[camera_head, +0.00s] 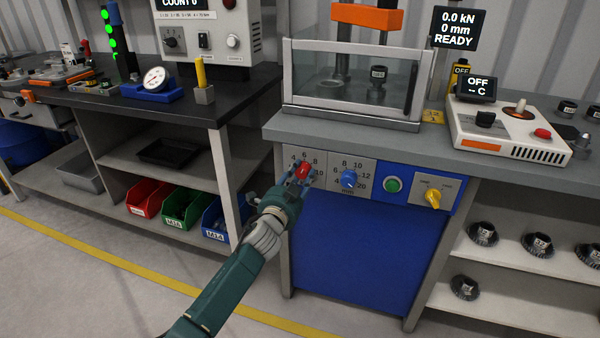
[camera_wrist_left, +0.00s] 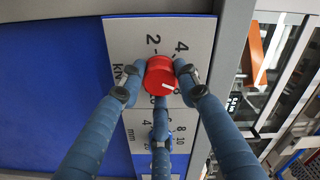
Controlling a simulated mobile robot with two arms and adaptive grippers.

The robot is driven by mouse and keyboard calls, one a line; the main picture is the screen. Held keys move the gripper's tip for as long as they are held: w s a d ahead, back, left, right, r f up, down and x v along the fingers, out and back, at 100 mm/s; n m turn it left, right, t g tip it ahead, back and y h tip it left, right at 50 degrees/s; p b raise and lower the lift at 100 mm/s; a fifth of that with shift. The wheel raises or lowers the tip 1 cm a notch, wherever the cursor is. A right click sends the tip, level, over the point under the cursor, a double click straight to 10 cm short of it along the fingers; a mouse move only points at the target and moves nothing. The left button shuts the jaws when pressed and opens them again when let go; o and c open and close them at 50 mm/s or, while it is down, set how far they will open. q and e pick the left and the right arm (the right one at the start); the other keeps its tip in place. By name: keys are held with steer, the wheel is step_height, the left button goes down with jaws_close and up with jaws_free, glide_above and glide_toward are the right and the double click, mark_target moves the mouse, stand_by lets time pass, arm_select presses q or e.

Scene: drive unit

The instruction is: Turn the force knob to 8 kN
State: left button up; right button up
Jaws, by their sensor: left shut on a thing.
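The red force knob (camera_head: 303,170) sits at the left of the control panel, on a grey scale plate (camera_head: 289,156). My left gripper (camera_head: 301,175) is shut on it, and the wrist view shows the fingers around the red knob (camera_wrist_left: 160,75). There its white pointer mark slants to the lower right, toward the 8 side of the scale. The fingers hide part of the numbers, so I cannot tell the exact setting. The plate reads 2, 4 and kN. The display (camera_head: 457,29) reads 0.0 kN, 0 mm, READY. My right gripper is out of view.
Right of the force knob are a blue mm knob (camera_head: 349,179), a green button (camera_head: 393,185) and a yellow switch (camera_head: 433,197). A clear guard (camera_head: 350,80) stands on the bench above. Coloured bins (camera_head: 184,207) stand on the left shelf. Floor in front is clear.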

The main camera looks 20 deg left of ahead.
arm_select(q)
steer(key=m, duration=0.5)
steer(key=shift+d+r+m+p, duration=0.3)
steer(key=shift+m, duration=0.1)
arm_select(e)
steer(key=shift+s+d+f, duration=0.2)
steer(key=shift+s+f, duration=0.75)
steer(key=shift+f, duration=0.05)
arm_select(q)
steer(key=shift+f, duration=0.1)
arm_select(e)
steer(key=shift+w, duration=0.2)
arm_select(q)
steer(key=o, duration=0.8)
steer(key=shift+c, duration=0.2)
steer(key=o, duration=0.4)
steer(key=shift+d, duration=0.2)
steer(key=shift+f, duration=0.1)
steer(key=shift+a, duration=0.1)
steer(key=shift+a, duration=0.1)
steer(key=s, duration=1.2)
steer(key=shift+a, duration=0.2)
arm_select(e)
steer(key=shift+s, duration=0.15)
